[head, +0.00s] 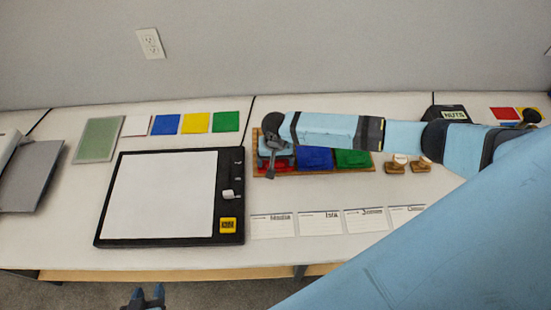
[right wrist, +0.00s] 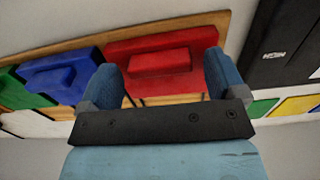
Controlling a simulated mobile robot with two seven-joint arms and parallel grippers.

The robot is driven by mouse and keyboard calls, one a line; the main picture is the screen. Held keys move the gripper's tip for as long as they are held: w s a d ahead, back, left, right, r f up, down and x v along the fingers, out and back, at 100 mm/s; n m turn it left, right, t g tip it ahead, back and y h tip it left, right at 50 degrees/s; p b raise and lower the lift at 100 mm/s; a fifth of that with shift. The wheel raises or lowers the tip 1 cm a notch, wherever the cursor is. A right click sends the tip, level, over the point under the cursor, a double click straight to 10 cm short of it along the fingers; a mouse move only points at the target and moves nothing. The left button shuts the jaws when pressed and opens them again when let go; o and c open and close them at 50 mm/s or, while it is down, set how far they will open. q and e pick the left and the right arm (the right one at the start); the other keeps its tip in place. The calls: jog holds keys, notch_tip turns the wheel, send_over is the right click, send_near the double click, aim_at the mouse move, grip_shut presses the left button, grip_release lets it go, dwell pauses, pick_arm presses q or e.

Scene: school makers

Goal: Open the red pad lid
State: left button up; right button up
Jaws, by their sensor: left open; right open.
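The red pad (right wrist: 190,47) has a raised block on its lid and sits at the end of a wooden tray (right wrist: 235,30), beside the blue pad (right wrist: 60,75) and the green pad (right wrist: 25,88). The lid looks closed. My right gripper (right wrist: 161,66) is open, with its two blue fingers apart at the near side of the red pad and nothing between them. In the head view my right arm covers most of the red pad; the blue pad (head: 315,158) and green pad (head: 352,158) show to its right. My left gripper (head: 147,296) is open and empty below the table's front edge.
A black board with a white sheet (head: 160,195) lies left of the tray, close to it. Name cards (head: 272,226) lie in front of the tray. Wooden stamps (head: 396,165) stand to its right. Coloured squares (head: 195,123) lie at the back.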

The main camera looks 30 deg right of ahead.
jog(key=c, duration=1.3)
jog(key=w+d, duration=0.1)
jog(key=w, duration=0.1)
jog(key=w+d, duration=0.1)
jog(key=w, duration=0.1)
jog(key=w+d, duration=0.1)
jog(key=w, duration=0.1)
jog(key=shift+w, duration=0.2)
jog(key=o, duration=1.3)
notch_tip(320, 180, up, 14)
